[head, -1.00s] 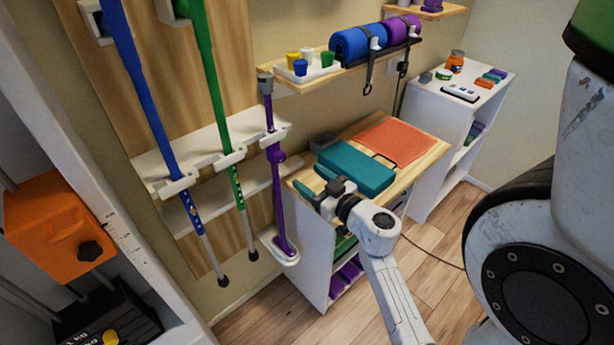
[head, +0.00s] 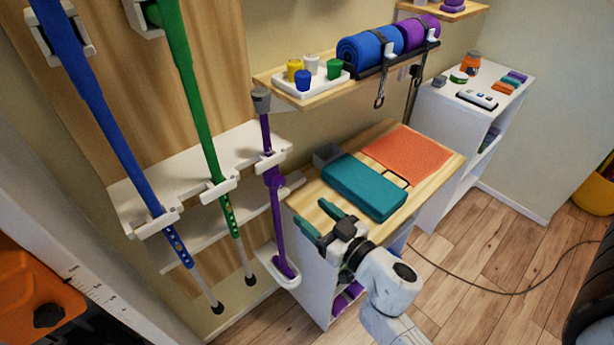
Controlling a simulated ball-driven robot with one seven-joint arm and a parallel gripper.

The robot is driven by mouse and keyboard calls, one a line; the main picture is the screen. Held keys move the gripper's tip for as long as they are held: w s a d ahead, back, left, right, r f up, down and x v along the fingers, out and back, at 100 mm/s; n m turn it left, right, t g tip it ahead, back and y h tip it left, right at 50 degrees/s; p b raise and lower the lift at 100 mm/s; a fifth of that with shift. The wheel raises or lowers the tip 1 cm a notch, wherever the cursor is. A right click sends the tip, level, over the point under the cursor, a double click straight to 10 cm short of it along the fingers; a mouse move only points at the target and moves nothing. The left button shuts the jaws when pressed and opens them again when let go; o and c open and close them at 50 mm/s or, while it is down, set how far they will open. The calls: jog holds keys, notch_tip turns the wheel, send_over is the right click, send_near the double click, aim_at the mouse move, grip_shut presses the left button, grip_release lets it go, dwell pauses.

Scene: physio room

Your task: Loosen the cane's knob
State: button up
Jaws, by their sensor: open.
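The purple cane (head: 277,222) stands nearly upright in a white holder on the wall rack, with a grey top and its foot in a white cup-like base (head: 281,281). Its knob (head: 272,178) appears as a purple bulge on the shaft just below the holder. My gripper (head: 316,219) is open and empty, to the right of the cane's shaft and lower than the knob in the picture. Its two teal fingers point toward the cane with a visible gap between them and the shaft. The fingers appear in front of the wooden cabinet top's left edge.
A teal block (head: 363,187) and an orange mat (head: 407,154) lie on the wooden cabinet top (head: 436,170) by my gripper. Blue (head: 110,120) and green (head: 199,105) poles hang left of the cane. A shelf with cups and rolls is above. A cable crosses the floor at right.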

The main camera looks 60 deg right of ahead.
aim_at(282, 185)
jog(key=p+x, duration=0.1)
jog(key=x, duration=0.9)
jog(key=shift+w+d+p, duration=0.15)
jog(key=shift+w+p, duration=0.15)
jog(key=shift+c, duration=0.3)
